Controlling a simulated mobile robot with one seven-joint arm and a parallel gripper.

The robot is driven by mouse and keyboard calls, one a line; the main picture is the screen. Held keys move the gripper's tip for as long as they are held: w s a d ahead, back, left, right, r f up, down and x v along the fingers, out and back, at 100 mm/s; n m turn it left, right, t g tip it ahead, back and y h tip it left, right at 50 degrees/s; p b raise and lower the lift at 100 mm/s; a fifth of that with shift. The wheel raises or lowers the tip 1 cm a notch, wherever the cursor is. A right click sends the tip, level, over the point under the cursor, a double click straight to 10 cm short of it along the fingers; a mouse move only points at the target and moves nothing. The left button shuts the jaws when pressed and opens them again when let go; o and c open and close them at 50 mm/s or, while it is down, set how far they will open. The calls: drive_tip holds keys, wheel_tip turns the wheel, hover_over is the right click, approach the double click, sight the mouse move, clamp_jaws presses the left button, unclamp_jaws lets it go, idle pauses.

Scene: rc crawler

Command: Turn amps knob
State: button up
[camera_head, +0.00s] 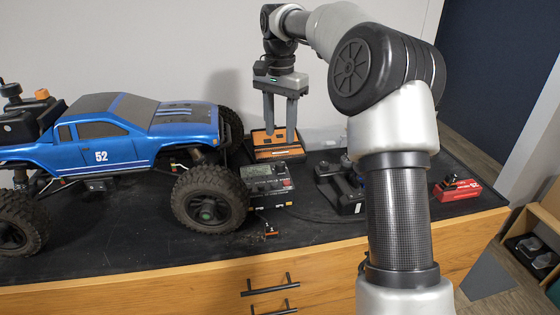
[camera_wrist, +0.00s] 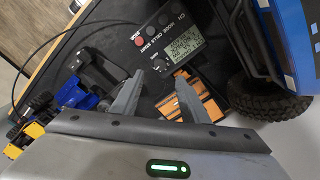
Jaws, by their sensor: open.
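The black charger (camera_head: 268,185) with a small display and buttons sits on the dark mat beside the truck's front wheel. In the wrist view the charger (camera_wrist: 172,35) shows a lit screen (camera_wrist: 185,45), a red button (camera_wrist: 137,40) and labels, with one reading like "START". A small dark round part sits at its near edge, perhaps the amps knob, but I cannot tell for sure. My gripper (camera_head: 280,128) points down, open and empty, above and behind the charger. In the wrist view my gripper (camera_wrist: 160,74) has its fingertips apart near the charger's near edge.
A blue truck (camera_head: 130,135) stands left of the charger, its wheel (camera_head: 209,198) close by. An orange-and-black case (camera_head: 278,153) lies behind the charger. A black device (camera_head: 342,187) and a red box (camera_head: 457,189) stand to the right. Mat in front is mostly clear.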

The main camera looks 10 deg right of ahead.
sight(280, 163)
wheel_tip(280, 163, down, 10)
drive_tip(key=shift+r, duration=0.25)
clamp_jaws()
idle(0.3)
